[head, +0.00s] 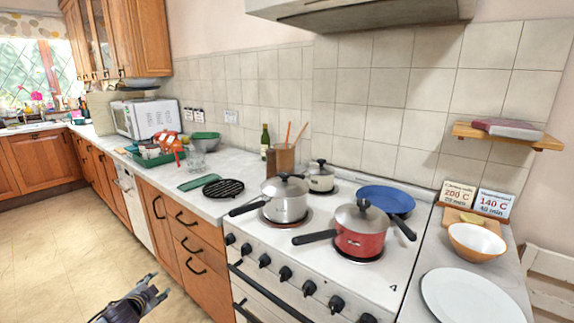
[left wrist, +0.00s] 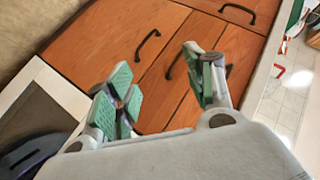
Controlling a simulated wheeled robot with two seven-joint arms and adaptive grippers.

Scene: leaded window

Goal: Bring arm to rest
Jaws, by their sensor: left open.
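My left gripper (head: 150,290) shows at the bottom left of the head view, over the floor in front of the wooden drawers (head: 190,245). It is apart from the counter and the stove. In the left wrist view its two green-padded fingers (left wrist: 165,90) stand apart with nothing between them. Wooden cupboard fronts with dark handles (left wrist: 148,46) lie beyond the fingers. My right gripper is in neither view.
A bowl (head: 476,240) and white plate (head: 470,298) stand at the right. The floor (head: 60,240) at left is clear.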

